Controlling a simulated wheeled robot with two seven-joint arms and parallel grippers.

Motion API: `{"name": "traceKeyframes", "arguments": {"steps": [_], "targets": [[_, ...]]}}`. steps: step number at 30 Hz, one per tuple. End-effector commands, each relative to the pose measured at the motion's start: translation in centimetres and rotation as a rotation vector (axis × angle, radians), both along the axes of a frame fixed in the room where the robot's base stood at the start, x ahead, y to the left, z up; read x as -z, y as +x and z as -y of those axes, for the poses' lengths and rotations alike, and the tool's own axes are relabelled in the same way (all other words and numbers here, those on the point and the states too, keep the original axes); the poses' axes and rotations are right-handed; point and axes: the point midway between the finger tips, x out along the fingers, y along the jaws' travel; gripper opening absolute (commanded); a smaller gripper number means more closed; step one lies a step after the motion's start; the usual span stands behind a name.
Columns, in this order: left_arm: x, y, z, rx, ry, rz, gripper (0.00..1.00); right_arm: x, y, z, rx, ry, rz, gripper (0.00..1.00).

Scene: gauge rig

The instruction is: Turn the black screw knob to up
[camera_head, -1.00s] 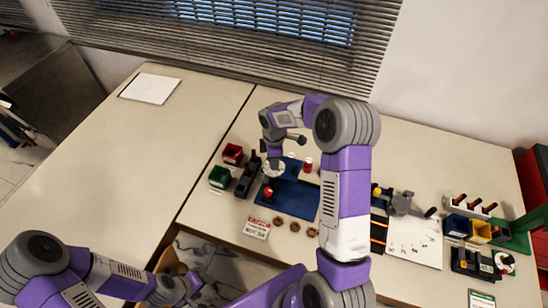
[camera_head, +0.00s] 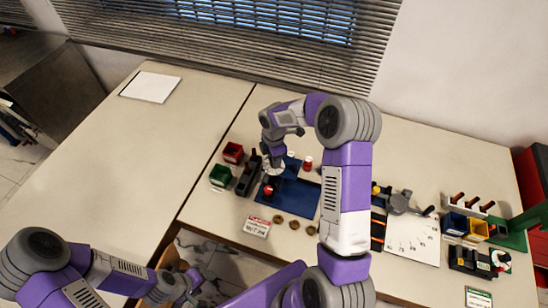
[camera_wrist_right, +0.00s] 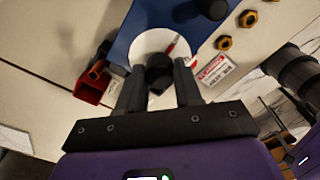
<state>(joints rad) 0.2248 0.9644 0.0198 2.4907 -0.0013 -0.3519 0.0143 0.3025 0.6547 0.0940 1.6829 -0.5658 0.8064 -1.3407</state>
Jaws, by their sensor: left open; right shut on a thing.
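The black screw knob (camera_wrist_right: 159,74) stands in front of a round white dial with a red pointer (camera_wrist_right: 171,47) in the right wrist view. My right gripper (camera_wrist_right: 158,72) is shut on the knob, one finger on each side of it. In the head view my right gripper (camera_head: 273,160) is over the white dial (camera_head: 275,172) at the blue board's left part; the knob is hidden there. The knob's turn angle cannot be read. My left gripper (camera_head: 180,287) is open and empty at the lower left, off the table's front edge.
The blue board (camera_head: 300,199) carries a red knob (camera_head: 268,190) and a red-and-white piece (camera_head: 307,163). A red bin (camera_head: 233,153) and a green bin (camera_head: 220,175) stand left of it. Brass nuts (camera_head: 294,224) and a sign (camera_head: 257,227) lie in front. The left table is mostly clear.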

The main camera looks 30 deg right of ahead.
Motion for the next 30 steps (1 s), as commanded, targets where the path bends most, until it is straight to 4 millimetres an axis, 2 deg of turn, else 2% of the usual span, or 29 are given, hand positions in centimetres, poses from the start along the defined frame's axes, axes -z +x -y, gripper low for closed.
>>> {"name": "traceKeyframes", "arguments": {"steps": [5, 6, 10, 20, 23, 30], "targets": [[0.0, 0.0, 0.0, 0.0, 0.0, 0.0, 0.6, -0.1, 0.1, 0.0, -0.002, 0.0, 0.003, 0.04], [0.0, 0.0, 0.0, 0.0, 0.0, 0.0, 0.6, -0.1, 0.1, 0.0, -0.002, 0.0, 0.002, 0.39], [0.0, 0.0, 0.0, 0.0, 0.0, 0.0, 0.6, -0.1, 0.1, 0.0, -0.001, 0.0, 0.002, 0.59], [0.0, 0.0, 0.0, 0.0, 0.0, 0.0, 0.6, -0.3, 0.0, 0.0, 0.0, 0.0, 0.002, 0.6], [-0.1, 0.0, 0.0, 0.0, 0.0, 0.0, 0.6, -1.5, 0.1, 0.0, 0.001, -0.001, 0.003, 0.6], [-0.4, 0.0, 0.0, 0.0, 0.0, 0.0, 0.6, -5.6, 0.1, 0.0, 0.0, 0.0, 0.005, 0.6]]}}
